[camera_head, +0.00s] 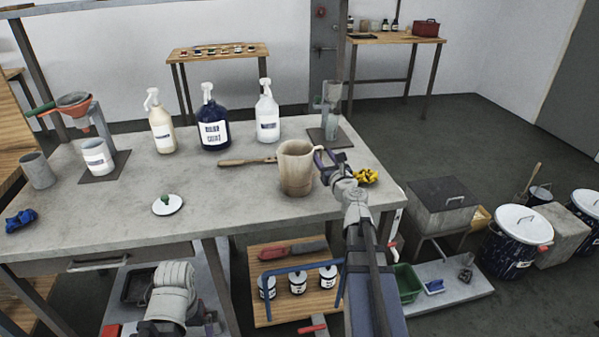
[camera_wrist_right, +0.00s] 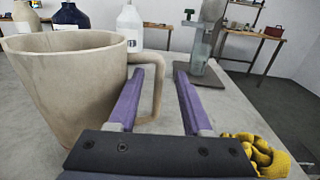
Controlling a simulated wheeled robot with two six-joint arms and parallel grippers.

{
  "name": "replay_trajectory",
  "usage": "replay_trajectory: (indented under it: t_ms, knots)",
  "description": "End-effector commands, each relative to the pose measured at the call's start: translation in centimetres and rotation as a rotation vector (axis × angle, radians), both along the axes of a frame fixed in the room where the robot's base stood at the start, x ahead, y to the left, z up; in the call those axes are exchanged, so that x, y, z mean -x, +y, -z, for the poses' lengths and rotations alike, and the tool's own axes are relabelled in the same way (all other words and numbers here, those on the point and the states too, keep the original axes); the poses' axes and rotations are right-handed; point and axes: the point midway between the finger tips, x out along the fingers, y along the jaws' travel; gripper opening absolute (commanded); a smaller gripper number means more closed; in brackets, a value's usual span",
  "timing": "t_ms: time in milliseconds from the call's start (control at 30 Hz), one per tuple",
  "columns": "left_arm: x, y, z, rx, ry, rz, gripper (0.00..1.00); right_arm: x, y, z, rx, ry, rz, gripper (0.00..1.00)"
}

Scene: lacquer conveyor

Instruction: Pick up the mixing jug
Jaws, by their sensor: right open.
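The mixing jug (camera_head: 296,170) is a beige, slightly stained jug standing upright near the front right of the grey table (camera_head: 235,190). Its handle faces right, toward my right gripper (camera_head: 326,160). In the right wrist view the jug (camera_wrist_right: 65,80) fills the left side. There my right gripper (camera_wrist_right: 160,90) is open, with the left purple finger at the jug's handle and the right finger out to the right of it. I cannot tell whether the finger touches the handle. My left arm shows at the bottom left of the head view, but its gripper fingers cannot be made out.
A wooden-handled tool (camera_head: 246,161) lies left of the jug. Spray bottles, including a dark blue one (camera_head: 213,125), stand behind. A yellow crumpled cloth (camera_head: 364,177) lies right of my right gripper. A glass stand (camera_head: 330,125) is at the back right. A white lid (camera_head: 167,204) lies front left.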

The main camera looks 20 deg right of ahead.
Motion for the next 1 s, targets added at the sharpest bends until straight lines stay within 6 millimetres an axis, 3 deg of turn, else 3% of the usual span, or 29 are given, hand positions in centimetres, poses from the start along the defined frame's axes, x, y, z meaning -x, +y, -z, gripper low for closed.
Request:
replay_trajectory:
  t_ms: [300,567,1000]
  knots:
    - [0.0,0.0,0.3,0.000,0.000,0.000,1.00,-4.5,-0.7,0.3,0.000,0.000,-0.001,0.49]
    - [0.0,0.0,0.3,0.000,0.000,0.000,1.00,-4.6,-0.6,0.2,0.000,0.000,0.000,0.49]
    - [0.0,0.0,0.3,0.000,0.000,0.000,1.00,-4.6,-0.6,0.3,0.000,0.000,0.000,0.00]
